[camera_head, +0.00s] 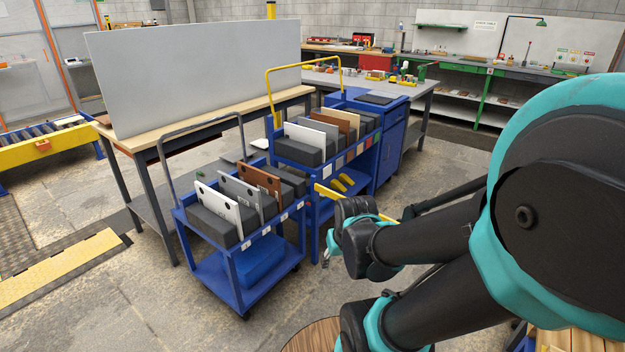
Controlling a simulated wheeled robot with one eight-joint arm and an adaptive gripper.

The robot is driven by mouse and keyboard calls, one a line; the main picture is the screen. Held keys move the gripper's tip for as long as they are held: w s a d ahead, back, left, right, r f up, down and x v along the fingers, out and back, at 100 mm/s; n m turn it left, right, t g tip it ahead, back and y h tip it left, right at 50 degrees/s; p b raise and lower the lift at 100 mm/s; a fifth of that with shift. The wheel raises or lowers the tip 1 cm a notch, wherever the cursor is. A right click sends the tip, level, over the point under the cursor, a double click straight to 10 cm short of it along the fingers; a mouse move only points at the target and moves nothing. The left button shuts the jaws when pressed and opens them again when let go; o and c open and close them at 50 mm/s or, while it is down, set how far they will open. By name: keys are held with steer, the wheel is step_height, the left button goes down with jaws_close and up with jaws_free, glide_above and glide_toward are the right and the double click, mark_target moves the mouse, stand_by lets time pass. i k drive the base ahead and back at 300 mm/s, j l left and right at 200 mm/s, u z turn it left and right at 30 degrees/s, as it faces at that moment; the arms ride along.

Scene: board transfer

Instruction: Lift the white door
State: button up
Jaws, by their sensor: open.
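A white door panel (217,208) with dark round holes stands upright in a dark slotted block on the front blue cart (237,257). It is the nearest panel, at the left end of the row. A grey panel (241,191) and a brown panel (260,180) stand behind it. My gripper (350,238) appears at the end of my dark and teal arm, right of the front cart and apart from the white door. It is open, with nothing seen in it; its fingers are hard to make out.
A second blue cart (345,170) behind holds white, brown and grey boards. A wooden-topped table (130,140) with a tall grey panel (195,70) stands behind the carts. A round wooden top (312,338) is at the bottom.

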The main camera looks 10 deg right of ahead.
mark_target(225, 207)
steer(key=i+l, duration=0.15)
steer(key=i, duration=0.45)
steer(key=i+l+z, duration=0.1)
steer(key=i, duration=0.55)
